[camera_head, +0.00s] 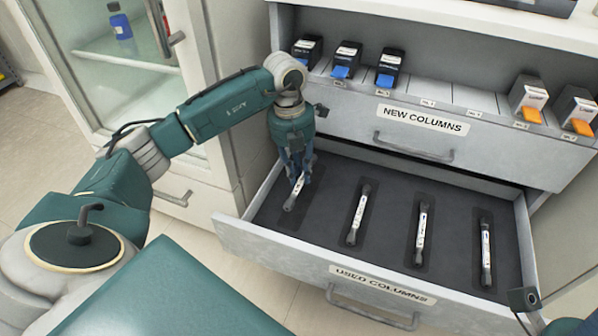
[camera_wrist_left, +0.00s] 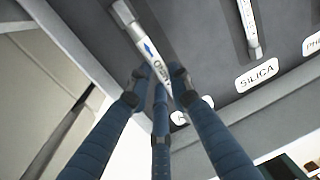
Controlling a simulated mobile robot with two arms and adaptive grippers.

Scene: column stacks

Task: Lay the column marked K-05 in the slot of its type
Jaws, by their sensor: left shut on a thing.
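My left gripper (camera_head: 297,178) reaches down into the open used columns drawer (camera_head: 270,236) at its left end. It is shut on a slim pale column (camera_head: 296,190) with a grey end fitting. In the left wrist view the gripper's blue fingers (camera_wrist_left: 158,78) close around the near end of this column (camera_wrist_left: 138,38), which has a white label with a blue arrow; I cannot read its marking with certainty. The column is over or in the leftmost dark slot (camera_head: 317,198); I cannot tell whether it touches the bottom.
Three similar columns lie in the other slots: one (camera_head: 357,217), one (camera_head: 421,234) and one (camera_head: 486,254). The wrist view shows a SILICA label (camera_wrist_left: 257,75) and a partly hidden label (camera_wrist_left: 180,117). Above is the new columns drawer (camera_head: 350,108) with small boxes. A glass-door cabinet (camera_head: 115,65) stands left.

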